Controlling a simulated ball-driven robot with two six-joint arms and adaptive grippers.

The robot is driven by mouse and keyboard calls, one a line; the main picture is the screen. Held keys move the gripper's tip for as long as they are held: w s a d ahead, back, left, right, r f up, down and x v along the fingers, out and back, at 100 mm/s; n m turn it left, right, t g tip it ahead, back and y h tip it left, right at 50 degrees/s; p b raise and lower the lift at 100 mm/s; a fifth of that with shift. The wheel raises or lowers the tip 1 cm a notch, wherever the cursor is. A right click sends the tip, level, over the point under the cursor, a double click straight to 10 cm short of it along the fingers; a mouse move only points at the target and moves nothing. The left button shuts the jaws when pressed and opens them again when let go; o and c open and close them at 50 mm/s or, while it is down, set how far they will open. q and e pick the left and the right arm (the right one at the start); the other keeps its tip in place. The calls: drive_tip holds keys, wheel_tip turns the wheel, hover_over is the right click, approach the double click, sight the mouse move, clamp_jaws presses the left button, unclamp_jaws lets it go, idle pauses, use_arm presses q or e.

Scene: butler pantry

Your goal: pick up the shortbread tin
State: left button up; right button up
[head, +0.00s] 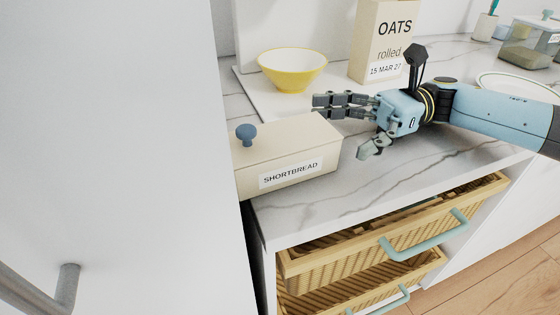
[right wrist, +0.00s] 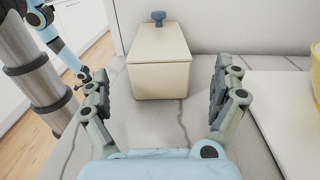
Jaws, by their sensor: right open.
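The shortbread tin (head: 220,190) is a long cream box with a blue-grey knob (head: 246,131) and a white SHORTBREAD label on its side. It stands on the marble counter, its left end cut off by the white panel in the head view. My right gripper (head: 346,130) is open and empty at the tin's right end, apart from it. In the right wrist view, the tin (right wrist: 160,78) lies straight ahead between and beyond the open fingers (right wrist: 161,82). My left arm shows small at the left of that view; its gripper's state is unclear.
A yellow and white bowl (head: 292,72) and an oats box (head: 380,45) stand on a pale board (head: 262,92) behind the tin. A white panel (head: 110,150) with a handle fills the left. Wicker drawers (head: 330,262) stand partly open below the counter.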

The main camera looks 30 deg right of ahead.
sight(302, 130)
drive_tip(key=a, duration=0.4)
drive_tip(key=w+a+p, duration=0.1)
drive_tip(key=a, duration=0.1)
drive_tip(key=shift+a+r, duration=0.25)
drive_tip(key=shift+a, duration=0.15)
drive_tip(key=c, duration=1.3)
